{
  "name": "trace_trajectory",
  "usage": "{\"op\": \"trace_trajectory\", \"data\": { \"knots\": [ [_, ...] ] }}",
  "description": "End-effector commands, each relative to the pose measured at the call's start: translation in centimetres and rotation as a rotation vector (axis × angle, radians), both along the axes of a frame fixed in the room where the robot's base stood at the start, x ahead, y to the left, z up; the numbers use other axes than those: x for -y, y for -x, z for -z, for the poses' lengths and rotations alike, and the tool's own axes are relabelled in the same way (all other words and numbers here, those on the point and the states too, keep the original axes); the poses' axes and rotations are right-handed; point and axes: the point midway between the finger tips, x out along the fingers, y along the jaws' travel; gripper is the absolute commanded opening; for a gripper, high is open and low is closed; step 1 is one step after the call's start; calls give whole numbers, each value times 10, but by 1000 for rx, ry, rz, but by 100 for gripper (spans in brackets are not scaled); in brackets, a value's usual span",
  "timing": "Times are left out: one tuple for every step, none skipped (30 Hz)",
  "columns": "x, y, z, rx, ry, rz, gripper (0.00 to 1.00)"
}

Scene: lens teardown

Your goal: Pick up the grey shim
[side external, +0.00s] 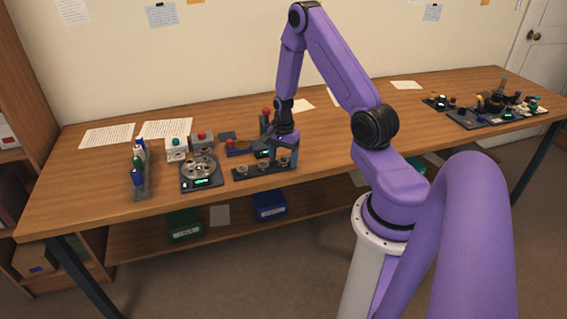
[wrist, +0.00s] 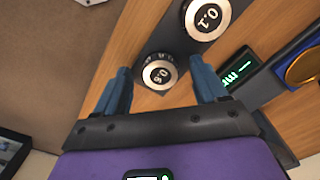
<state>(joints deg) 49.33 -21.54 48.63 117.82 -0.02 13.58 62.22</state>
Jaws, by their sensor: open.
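In the wrist view, a silver-grey ring around a black centre marked 0.6 (wrist: 159,73) sits at the end of a dark rack (wrist: 177,42). A similar ring marked 1.0 (wrist: 207,14) sits further along it. I cannot tell for certain which one is the grey shim. My gripper (wrist: 160,66) is open, its two blue fingers on either side of the 0.6 piece, with gaps showing. In the side view my gripper (side external: 285,150) is low over the right end of the dark rack (side external: 255,174), partly hiding what is there.
A dark tray with a round metal part (side external: 201,166) stands left of the rack. Blue and green bottles (side external: 138,165) stand further left. In the wrist view, a lit green display (wrist: 236,76) and a gold disc (wrist: 304,66) are close on the right. The table's front is clear.

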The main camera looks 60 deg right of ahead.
Motion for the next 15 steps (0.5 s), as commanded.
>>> {"op": "trace_trajectory", "data": {
  "knots": [
    [0, 0, 0, 1, 0, 0, 72],
    [0, 0, 0, 1, 0, 0, 72],
    [0, 0, 0, 1, 1, 0, 72],
    [0, 0, 0, 1, 1, 0, 72],
    [0, 0, 0, 1, 0, 0, 72],
    [0, 0, 0, 1, 0, 0, 68],
    [0, 0, 0, 1, 0, 0, 59],
    [0, 0, 0, 1, 0, 0, 49],
    [0, 0, 0, 1, 0, 0, 36],
    [0, 0, 0, 1, 0, 0, 26],
    [0, 0, 0, 1, 0, 0, 16],
    [0, 0, 0, 1, 0, 0, 14],
    [0, 0, 0, 1, 0, 0, 14],
    [0, 0, 0, 1, 0, 0, 14],
    [0, 0, 0, 1, 0, 0, 14]
  ]
}}
